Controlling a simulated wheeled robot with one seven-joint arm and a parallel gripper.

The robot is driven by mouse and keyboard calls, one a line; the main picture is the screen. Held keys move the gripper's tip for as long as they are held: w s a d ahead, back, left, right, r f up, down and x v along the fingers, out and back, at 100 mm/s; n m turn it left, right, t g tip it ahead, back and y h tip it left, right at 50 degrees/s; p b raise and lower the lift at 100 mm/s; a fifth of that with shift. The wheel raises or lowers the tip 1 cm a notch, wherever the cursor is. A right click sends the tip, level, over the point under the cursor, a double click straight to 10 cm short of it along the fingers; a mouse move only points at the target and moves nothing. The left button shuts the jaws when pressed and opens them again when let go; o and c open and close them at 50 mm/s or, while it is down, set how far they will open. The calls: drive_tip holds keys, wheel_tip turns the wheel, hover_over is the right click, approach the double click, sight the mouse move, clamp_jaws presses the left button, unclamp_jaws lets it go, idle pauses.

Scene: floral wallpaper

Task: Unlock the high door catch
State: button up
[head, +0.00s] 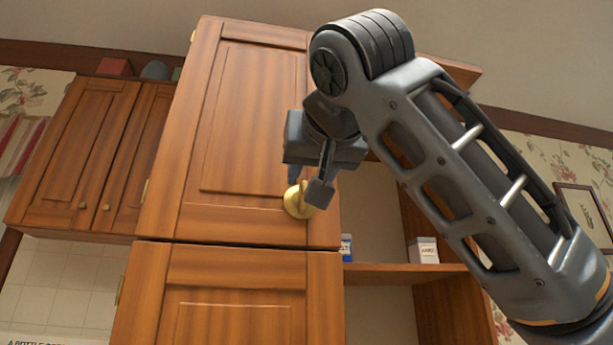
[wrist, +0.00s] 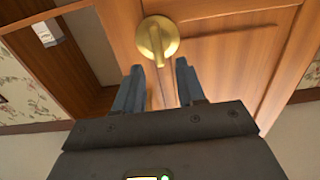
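The door catch is a round brass disc with a narrow lever. It sits near the lower right corner of the upper wooden door (head: 245,120), where my gripper partly hides the catch (head: 293,203) in the head view. In the wrist view the catch (wrist: 155,38) is just beyond the fingertips, and its lever points down toward the gap between them. My gripper (wrist: 160,66) is open and empty, with a finger on each side of the lever's line. In the head view my gripper (head: 321,188) hangs in front of the catch. Contact cannot be told. The upper door looks closed.
A lower wooden door (head: 230,300) is below. Right of the doors are open shelves (head: 400,272) with a white box (head: 423,250) and a blue-and-white container (head: 346,247). A smaller wall cabinet (head: 75,160) is at the left. A picture frame (head: 583,215) hangs at the far right.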

sight(305, 183)
drive_tip(key=shift+p+x, duration=0.4)
drive_tip(key=shift+x, duration=1.5)
drive_tip(key=shift+c, duration=0.4)
drive_tip(key=shift+s, duration=0.1)
clamp_jaws()
